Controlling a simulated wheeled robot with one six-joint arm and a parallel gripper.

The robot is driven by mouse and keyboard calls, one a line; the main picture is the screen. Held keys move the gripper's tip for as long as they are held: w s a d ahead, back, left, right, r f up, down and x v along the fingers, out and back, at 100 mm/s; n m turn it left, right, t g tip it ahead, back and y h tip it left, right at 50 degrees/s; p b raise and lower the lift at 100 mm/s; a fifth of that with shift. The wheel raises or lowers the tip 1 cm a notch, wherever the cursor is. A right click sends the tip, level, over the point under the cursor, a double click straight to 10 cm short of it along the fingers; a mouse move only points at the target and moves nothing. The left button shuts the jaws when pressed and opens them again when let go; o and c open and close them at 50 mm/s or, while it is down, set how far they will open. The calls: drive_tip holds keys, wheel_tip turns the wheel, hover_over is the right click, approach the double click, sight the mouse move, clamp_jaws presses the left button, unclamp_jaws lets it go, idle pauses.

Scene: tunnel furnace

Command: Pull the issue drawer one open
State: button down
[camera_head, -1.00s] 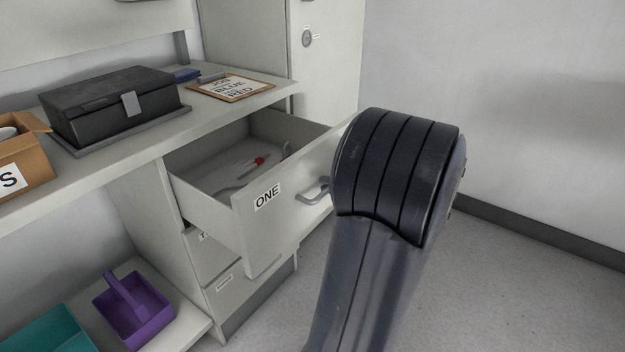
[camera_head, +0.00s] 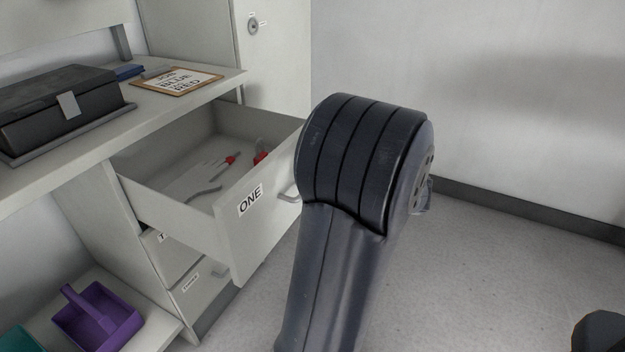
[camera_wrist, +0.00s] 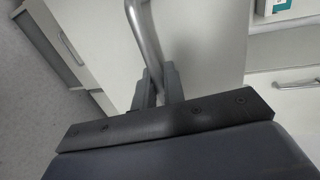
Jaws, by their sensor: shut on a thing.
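The drawer labelled ONE (camera_head: 262,228) stands well open under the bench top, its front tilted toward the lower right of the head view. My gripper is hidden behind my arm in the head view.
Two closed labelled drawers (camera_head: 195,290) are below. A black box (camera_head: 60,108) and a clipboard (camera_head: 178,82) rest on the bench top. A purple caddy (camera_head: 100,318) stands on the low shelf.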

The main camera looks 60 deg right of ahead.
drive_tip(key=c, duration=1.6)
unclamp_jaws()
drive_tip(key=shift+p+v, duration=1.45)
drive_tip(key=shift+v, duration=4)
drive_tip(key=shift+w+d, duration=0.1)
drive_tip(key=shift+w, duration=0.05)
drive_tip(key=shift+b+x, duration=1.45)
drive_tip(key=shift+x, duration=4.2)
drive_tip(key=shift+r, duration=0.15)
